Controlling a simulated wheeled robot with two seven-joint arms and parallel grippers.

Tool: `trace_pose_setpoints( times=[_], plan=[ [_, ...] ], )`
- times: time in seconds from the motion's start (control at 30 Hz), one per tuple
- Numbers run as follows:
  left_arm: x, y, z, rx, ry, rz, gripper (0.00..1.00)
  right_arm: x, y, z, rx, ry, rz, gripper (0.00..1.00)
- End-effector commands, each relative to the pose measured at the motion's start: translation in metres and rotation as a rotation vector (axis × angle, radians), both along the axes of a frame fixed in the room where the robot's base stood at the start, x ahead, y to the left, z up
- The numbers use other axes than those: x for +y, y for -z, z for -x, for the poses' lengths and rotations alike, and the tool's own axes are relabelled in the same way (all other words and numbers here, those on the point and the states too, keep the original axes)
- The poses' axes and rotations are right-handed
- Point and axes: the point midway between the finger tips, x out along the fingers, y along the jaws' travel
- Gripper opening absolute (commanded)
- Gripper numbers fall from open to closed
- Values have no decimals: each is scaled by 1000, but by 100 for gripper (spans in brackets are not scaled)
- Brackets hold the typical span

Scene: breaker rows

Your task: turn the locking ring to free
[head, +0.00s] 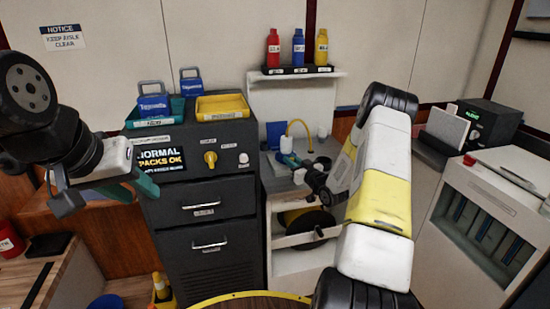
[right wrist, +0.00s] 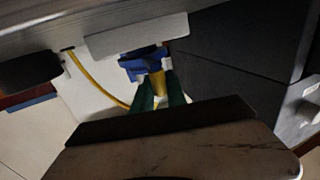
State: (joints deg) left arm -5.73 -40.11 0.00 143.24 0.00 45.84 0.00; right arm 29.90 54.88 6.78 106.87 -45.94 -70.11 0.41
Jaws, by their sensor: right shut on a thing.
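A blue locking ring (head: 287,144) sits on a connector at the back of the white bench, with a yellow cable (head: 298,123) arching from it. The right wrist view shows the blue ring (right wrist: 145,65) just past my fingertips, with a yellow part between the green fingers. My right gripper (right wrist: 159,88) is shut on it; the fingers partly hide the contact. In the head view my right gripper (head: 293,162) reaches the connector from the right. The ring's marks are too small to read. My left gripper (head: 106,198) is open and empty, in front of the dark cabinet.
The dark cabinet (head: 203,235) carries a yellow tray (head: 222,106), a teal tray and blue padlock-like tags. A yellow knob (head: 210,158) is on its front. Red, blue and yellow bottles (head: 298,48) stand on a shelf above the bench. A white unit (head: 472,225) stands at right.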

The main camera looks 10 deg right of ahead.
Motion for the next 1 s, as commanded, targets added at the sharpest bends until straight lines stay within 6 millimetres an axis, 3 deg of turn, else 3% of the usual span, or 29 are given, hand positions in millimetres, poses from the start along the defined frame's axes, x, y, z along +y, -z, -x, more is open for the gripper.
trace_pose_setpoints(
  times=[0.2, 0.5, 1.0],
  plan=[
    [0, 0, 0, 0, 0, 0, 36, -19, 0, -3, -4, -179, 3, 0],
    [0, 0, 0, 0, 0, 0, 36, -30, 0, -6, -3, -364, 1, 0],
    [0, 0, 0, 0, 0, 0, 36, -35, -2, -8, -5, -451, -2, 0]
  ],
)
